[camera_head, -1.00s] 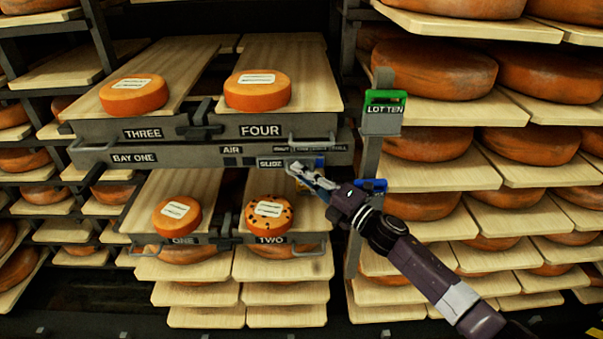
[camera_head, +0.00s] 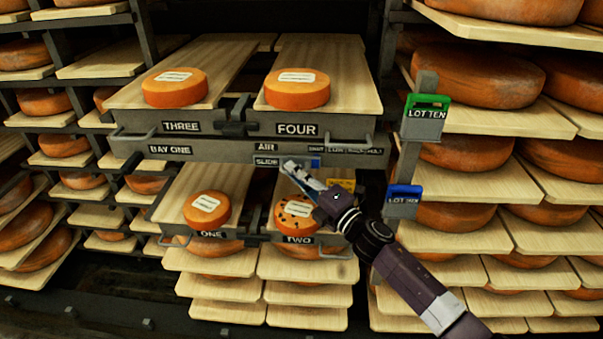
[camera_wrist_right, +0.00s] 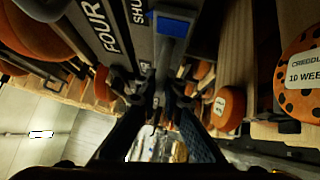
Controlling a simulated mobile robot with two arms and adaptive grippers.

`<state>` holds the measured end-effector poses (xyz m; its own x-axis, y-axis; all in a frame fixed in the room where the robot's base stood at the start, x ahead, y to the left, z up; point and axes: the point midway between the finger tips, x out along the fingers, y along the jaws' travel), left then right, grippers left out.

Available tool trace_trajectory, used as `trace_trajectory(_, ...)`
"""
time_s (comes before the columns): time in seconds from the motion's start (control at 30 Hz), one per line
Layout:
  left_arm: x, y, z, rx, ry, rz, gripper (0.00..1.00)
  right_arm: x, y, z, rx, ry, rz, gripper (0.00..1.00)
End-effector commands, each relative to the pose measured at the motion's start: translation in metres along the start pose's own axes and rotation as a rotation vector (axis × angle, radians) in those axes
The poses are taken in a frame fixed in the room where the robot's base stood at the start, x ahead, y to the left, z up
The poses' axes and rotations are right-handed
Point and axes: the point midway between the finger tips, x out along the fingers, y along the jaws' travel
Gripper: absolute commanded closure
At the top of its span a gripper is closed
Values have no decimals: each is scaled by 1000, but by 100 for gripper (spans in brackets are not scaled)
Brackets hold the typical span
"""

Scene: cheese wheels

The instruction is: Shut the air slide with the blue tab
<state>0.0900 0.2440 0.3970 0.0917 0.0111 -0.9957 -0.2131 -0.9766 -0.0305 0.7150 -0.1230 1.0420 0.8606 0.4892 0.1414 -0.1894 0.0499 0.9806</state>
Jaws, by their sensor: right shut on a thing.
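The air slide (camera_head: 265,161) is a grey strip lettered SLIDE under the AIR lettering on the BAY ONE bar. Its blue tab (camera_head: 315,162) sits directly below the word SHUT on the scale. My right gripper (camera_head: 292,168) reaches up from the lower right and is shut on the slide near the blue tab. In the right wrist view the blue tab (camera_wrist_right: 172,24) shows just beyond the gripper (camera_wrist_right: 150,95), on a grey piece running down to the fingers. The exact grip is partly hidden. My left gripper is out of view.
Cheese wheels stand on boards THREE (camera_head: 174,88) and FOUR (camera_head: 297,90) above the bar and ONE (camera_head: 206,207) and TWO (camera_head: 293,214) below. A post at the right carries a green LOT TEN tag (camera_head: 426,112) and a blue lot tag (camera_head: 403,200).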

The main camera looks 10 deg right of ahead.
Motion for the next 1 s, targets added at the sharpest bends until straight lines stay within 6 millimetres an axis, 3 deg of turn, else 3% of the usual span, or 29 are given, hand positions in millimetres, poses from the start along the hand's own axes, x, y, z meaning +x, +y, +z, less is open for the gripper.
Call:
trace_trajectory(0.07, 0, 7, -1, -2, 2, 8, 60, 0, -2, -1, 2, 1, -3, 100)
trace_trajectory(0.1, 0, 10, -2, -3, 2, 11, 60, -1, -2, -1, 2, 1, -3, 90)
trace_trajectory(0.23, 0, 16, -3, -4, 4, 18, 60, -1, -2, 0, 2, 0, -3, 76)
trace_trajectory(0.57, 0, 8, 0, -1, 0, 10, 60, -3, -2, 1, 1, -2, -3, 75)
trace_trajectory(0.77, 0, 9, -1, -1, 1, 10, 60, -28, -3, 1, 1, -1, -5, 75)
trace_trajectory(1.0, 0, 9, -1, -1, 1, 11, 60, -77, -4, 0, 4, 0, -6, 75)
